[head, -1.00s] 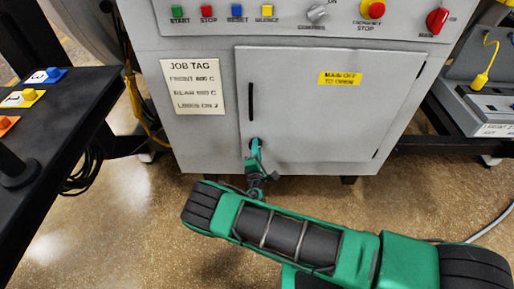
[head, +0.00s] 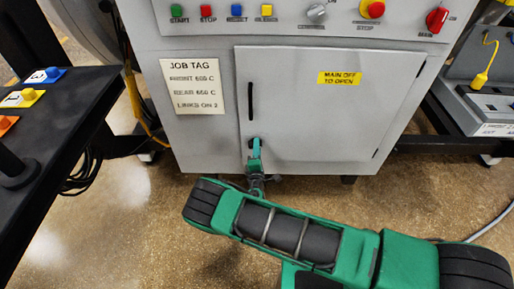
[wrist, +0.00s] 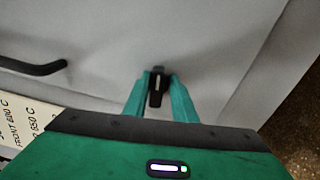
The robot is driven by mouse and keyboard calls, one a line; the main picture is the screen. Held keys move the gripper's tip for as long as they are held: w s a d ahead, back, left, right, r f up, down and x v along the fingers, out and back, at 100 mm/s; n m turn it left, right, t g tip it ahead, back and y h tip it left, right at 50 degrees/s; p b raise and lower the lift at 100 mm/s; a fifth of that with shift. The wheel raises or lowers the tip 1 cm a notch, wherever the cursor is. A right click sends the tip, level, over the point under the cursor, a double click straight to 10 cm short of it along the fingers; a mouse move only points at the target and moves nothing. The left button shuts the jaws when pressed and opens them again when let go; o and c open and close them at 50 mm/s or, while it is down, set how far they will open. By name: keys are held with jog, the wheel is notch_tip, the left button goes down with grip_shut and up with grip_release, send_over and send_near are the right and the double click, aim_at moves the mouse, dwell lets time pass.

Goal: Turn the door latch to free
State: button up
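The door latch (wrist: 157,88) is a small black knob with a pale line on it, on the grey cabinet door. In the wrist view it sits between the two green fingers of my gripper (wrist: 160,80). The fingers look spread, one on each side, with narrow gaps to the latch. In the head view my gripper (head: 256,146) is at the lower left of the door (head: 320,120), below the black door handle (head: 250,101), and mostly covers the latch. The door is shut.
A yellow "MAIN OFF TO OPEN" label (head: 339,78) is on the door. A job tag (head: 192,86) is left of it. Buttons and a red main switch (head: 437,20) line the panel above. A black bench (head: 62,130) stands left, a grey unit (head: 487,105) right.

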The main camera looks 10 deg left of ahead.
jog(key=shift+o, duration=0.6)
jog(key=s, duration=1)
jog(key=shift+s+d, duration=0.35)
jog(key=shift+d, duration=0.05)
